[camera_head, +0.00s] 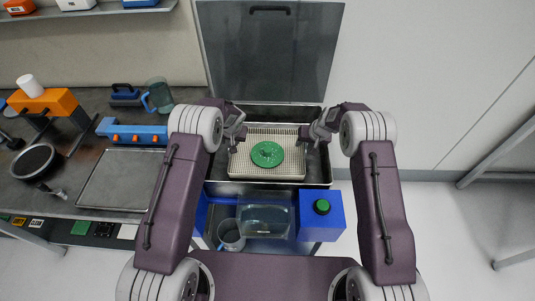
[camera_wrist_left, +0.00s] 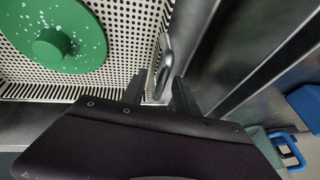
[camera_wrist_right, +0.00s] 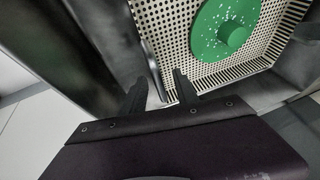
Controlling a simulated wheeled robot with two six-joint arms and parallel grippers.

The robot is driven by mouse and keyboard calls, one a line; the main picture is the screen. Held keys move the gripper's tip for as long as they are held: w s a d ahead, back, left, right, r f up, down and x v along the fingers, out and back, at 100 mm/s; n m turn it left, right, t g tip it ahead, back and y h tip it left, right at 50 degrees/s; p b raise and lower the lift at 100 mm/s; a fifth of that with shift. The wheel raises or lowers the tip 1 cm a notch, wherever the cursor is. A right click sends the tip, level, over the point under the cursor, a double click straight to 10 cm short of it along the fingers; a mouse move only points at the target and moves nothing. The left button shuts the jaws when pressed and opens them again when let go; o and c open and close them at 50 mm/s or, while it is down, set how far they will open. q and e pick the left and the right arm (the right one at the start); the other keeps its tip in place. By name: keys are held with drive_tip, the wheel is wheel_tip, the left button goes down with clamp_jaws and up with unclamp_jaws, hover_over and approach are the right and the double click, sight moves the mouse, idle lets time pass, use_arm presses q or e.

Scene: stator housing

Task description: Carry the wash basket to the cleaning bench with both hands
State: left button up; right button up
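The wash basket (camera_head: 237,170), a cream perforated tray, sits inside a metal tank (camera_head: 225,189). A green round part with a knob and pale specks (camera_head: 267,154) lies in it. My left gripper (camera_head: 236,143) is at the basket's left side. In the left wrist view, its open fingers (camera_wrist_left: 158,93) stand either side of a grey handle (camera_wrist_left: 165,62), with a gap visible. My right gripper (camera_head: 315,141) is at the right side. In the right wrist view, its fingers (camera_wrist_right: 159,93) are apart around the other handle (camera_wrist_right: 149,58). I cannot tell which surface is the cleaning bench.
The tank's lid (camera_head: 270,50) stands open behind it. A dark bench (camera_head: 60,190) on the left holds a metal tray (camera_head: 118,180), an orange device (camera_head: 45,102), a blue device (camera_head: 135,133) and a jug (camera_head: 160,95). A blue box with a green button (camera_head: 322,206) is in front. Floor is free at right.

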use_arm(q)
clamp_jaws()
use_arm(e)
clamp_jaws()
drive_tip(key=shift+r, duration=0.1)
idle(1.0)
